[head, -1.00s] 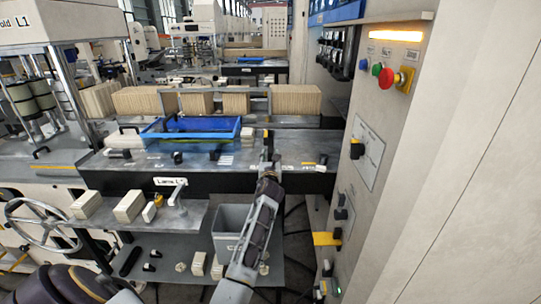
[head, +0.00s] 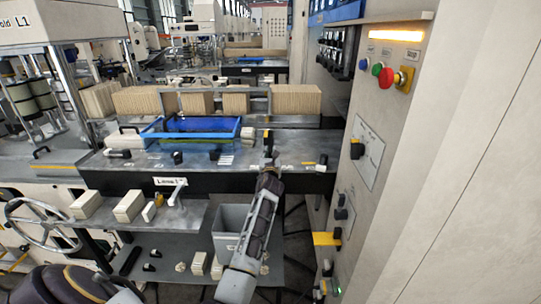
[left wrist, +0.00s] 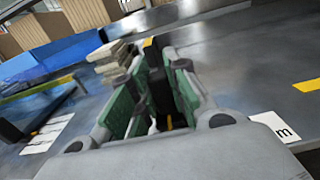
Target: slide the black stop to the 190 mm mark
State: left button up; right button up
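My left gripper (head: 268,148) is over the dark bench top (head: 290,150), just right of the blue tray. In the left wrist view its two green-padded fingers (left wrist: 156,88) stand apart, with a dark piece between or just beyond them. I cannot tell whether that piece is the black stop or whether the pads touch it. A black part with a yellow top (left wrist: 150,43) shows beyond the fingertips. A white label ending in "m" (left wrist: 277,128) lies on the bench right of the gripper. The scale numbers are too small to read. My right gripper is out of view.
The blue tray (head: 205,123) stands behind and left of the gripper. Black knobs (head: 178,157) (head: 214,154) and a small black piece (head: 322,159) sit on the bench. A grey bin (head: 230,222) is below. The control cabinet (head: 375,130) bounds the right.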

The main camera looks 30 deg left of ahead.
pick_arm(q)
grip_shut()
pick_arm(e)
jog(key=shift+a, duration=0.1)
pick_arm(q)
jog(key=shift+d, duration=0.1)
